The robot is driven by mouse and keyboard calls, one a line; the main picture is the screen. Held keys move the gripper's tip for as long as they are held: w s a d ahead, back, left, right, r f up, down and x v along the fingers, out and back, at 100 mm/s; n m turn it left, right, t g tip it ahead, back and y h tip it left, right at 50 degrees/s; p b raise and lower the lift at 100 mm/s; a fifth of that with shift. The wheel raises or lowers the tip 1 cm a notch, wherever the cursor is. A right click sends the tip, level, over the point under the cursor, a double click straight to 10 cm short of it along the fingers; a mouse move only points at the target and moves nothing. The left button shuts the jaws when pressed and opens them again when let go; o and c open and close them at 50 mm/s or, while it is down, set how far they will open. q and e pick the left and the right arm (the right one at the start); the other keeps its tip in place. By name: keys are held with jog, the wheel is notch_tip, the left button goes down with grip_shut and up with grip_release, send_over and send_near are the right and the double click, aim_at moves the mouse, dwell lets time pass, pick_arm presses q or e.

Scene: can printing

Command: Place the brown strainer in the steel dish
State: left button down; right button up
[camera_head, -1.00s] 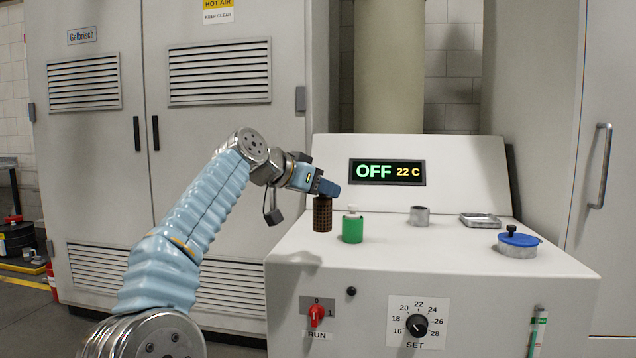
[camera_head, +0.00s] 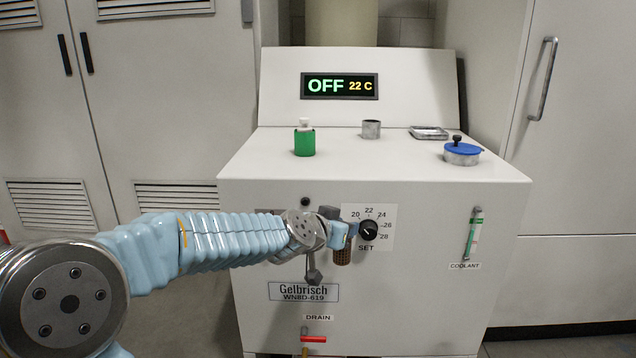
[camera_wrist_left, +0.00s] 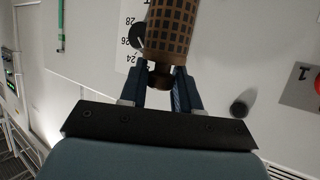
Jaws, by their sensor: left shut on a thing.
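The brown strainer (camera_head: 343,257) is a perforated cylinder hanging below my left gripper (camera_head: 349,232), in front of the machine's front panel near the SET dial. In the left wrist view the strainer (camera_wrist_left: 172,26) lies beyond the fingers, and my left gripper (camera_wrist_left: 162,78) is shut on its narrow end. A shallow, squarish steel dish (camera_head: 428,133) rests on the machine top at the back right. It looks empty. My right gripper is not in view.
The machine top (camera_head: 350,158) also holds a green bottle (camera_head: 304,142), a small steel cup (camera_head: 371,130) and a round blue-lidded container (camera_head: 461,154). The SET dial (camera_head: 369,230) is close to the gripper. The machine's front edge lies above the strainer in the picture.

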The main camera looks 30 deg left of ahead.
pick_arm(q)
jog(key=w+d+f, duration=0.1)
jog(key=d+f, duration=0.3)
jog(key=f, duration=0.4)
jog(key=w+d+f, duration=0.1)
jog(key=d+f, duration=0.4)
jog(key=f, duration=0.3)
jog(key=shift+d+f+n+y, duration=0.3)
jog(key=shift+y, duration=0.1)
